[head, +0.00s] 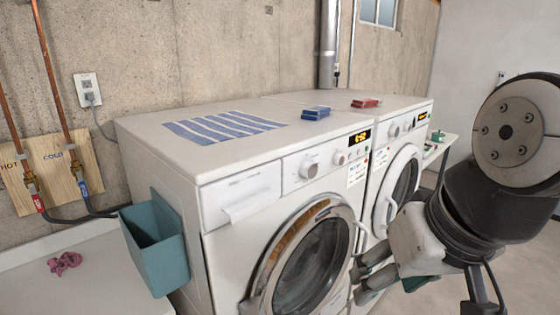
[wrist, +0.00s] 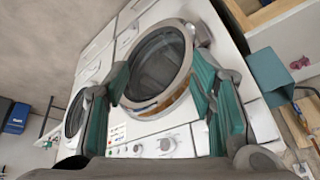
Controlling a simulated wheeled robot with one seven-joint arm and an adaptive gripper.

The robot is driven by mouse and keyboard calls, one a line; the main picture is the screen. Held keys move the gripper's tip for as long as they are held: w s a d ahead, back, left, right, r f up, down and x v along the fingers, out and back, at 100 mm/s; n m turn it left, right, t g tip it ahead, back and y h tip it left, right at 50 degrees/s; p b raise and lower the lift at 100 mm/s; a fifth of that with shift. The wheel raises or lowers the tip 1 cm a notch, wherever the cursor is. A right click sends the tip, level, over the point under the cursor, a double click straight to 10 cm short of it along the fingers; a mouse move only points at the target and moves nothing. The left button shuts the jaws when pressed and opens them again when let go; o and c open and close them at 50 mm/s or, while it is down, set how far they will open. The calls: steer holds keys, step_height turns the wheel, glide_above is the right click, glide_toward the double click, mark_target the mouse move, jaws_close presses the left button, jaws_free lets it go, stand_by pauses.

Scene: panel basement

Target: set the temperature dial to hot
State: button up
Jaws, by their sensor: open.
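The near white washer (head: 215,230) has a large round knob (head: 308,168) beside its drawer and a smaller knob (head: 340,158) next to the lit display. Their markings are too small to read, so I cannot tell which is the temperature dial or where it points. In the wrist view the large knob (wrist: 168,145) and the smaller knob (wrist: 137,149) show below the round door. My gripper (head: 358,282) is open and empty, in front of the washer door and below the knobs, apart from them. Its teal-lined fingers (wrist: 157,80) frame the door in the wrist view.
A second white machine (head: 425,113) stands to the right with its own knobs. A striped cloth (head: 225,127), a blue box (head: 316,113) and a red box (head: 366,103) lie on top. A teal bin (head: 158,260) hangs at the left side. Open floor lies in front.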

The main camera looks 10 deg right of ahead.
steer(key=w+a+f+m+g+y+b, duration=0.2)
steer(key=w+a+f+m+y+b, duration=0.15)
steer(key=w, duration=0.55)
steer(key=m+t+y+b, duration=0.5)
steer(key=m+t+b, duration=0.1)
steer(key=m+t, duration=0.75)
glide_toward(342, 161)
steer(key=shift+m+g+h, duration=0.25)
steer(key=shift+m+g, duration=0.1)
steer(key=shift+m, duration=0.15)
steer(key=x, duration=0.5)
steer(key=p+x, duration=0.1)
steer(key=x, duration=0.2)
steer(key=shift+w+a+r, duration=0.25)
steer(key=shift+r, duration=0.1)
steer(key=c, duration=1.2)
